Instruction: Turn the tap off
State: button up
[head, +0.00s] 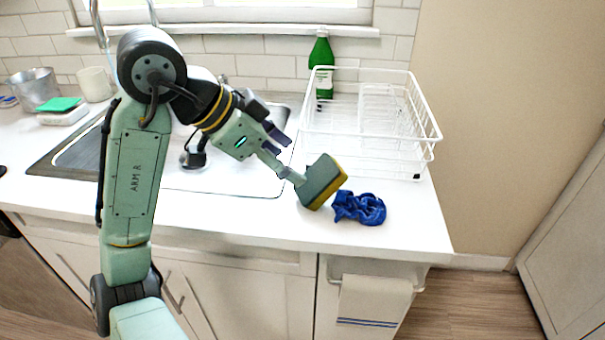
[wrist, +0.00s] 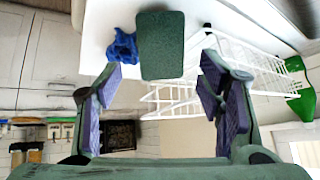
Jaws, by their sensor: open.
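The tap is a chrome gooseneck (head: 97,20) at the top left of the head view, in front of the window. Its top is cut off by the frame, and my arm hides its base and any handle. I cannot tell whether water runs from it. The white sink (head: 235,180) is partly behind my arm. My gripper (head: 283,153) is right of the tap, over the sink's right side and the counter. Its fingers are apart in the wrist view, with no object gripped. A green and yellow sponge (head: 320,182) shows just beyond the fingertips; I cannot tell whether they touch.
A blue cloth (head: 359,208) lies right of the sponge. A white wire dish rack (head: 425,130) stands at the back right, with a green bottle (head: 321,55) behind it. A metal pot (head: 34,88) and a white mug (head: 95,84) stand at the left.

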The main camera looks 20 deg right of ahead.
jog(key=shift+v, duration=1.9)
